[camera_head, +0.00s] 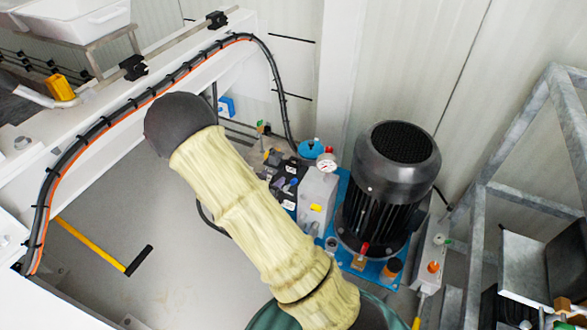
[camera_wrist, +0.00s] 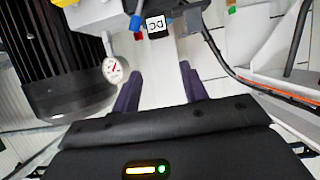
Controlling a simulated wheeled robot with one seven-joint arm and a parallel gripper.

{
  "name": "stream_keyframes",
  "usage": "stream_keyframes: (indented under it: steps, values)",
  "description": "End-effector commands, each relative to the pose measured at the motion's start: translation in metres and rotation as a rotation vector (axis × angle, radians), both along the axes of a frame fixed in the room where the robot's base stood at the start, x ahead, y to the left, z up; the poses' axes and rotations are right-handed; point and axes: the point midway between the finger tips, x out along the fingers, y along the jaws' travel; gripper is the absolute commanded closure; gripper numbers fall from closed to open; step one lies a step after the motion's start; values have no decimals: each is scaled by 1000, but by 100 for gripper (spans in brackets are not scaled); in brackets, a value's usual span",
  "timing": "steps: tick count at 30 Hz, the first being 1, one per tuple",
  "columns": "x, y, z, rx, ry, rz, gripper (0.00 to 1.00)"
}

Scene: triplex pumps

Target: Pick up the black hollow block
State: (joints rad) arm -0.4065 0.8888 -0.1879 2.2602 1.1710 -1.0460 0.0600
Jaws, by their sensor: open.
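Two small black blocks sit around the thin grey rail at the upper left of the head view, a nearer one (camera_head: 133,67) and a farther one (camera_head: 216,19). I cannot tell whether either is the black hollow block. Several black block-shaped parts (camera_head: 283,190) with white labels also sit beside the pump; one labelled part (camera_wrist: 157,24) shows ahead in the wrist view. My gripper (camera_wrist: 160,88) is open, its two dark fingers apart with nothing visible between them. In the head view my gripper is not visible.
A large black motor (camera_head: 390,185) stands on a blue base, with a pressure gauge (camera_head: 327,163) close by; the gauge (camera_wrist: 115,70) is near my left finger in the wrist view. A cable (camera_head: 120,112) runs along the white beam. A metal frame (camera_head: 478,235) stands right. Grey floor (camera_head: 170,250) is mostly clear.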

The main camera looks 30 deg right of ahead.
Motion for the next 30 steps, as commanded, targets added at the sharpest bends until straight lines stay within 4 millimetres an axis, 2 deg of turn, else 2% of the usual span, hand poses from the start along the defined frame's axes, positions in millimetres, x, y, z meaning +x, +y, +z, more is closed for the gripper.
stream_keyframes:
  steps: [8, 24, 30]
  values:
    - [8, -10, -6, 1, 2, -1, 56]
    - [60, -79, -43, 3, 1, -1, 56]
    - [69, -89, -47, 2, 2, 2, 56]
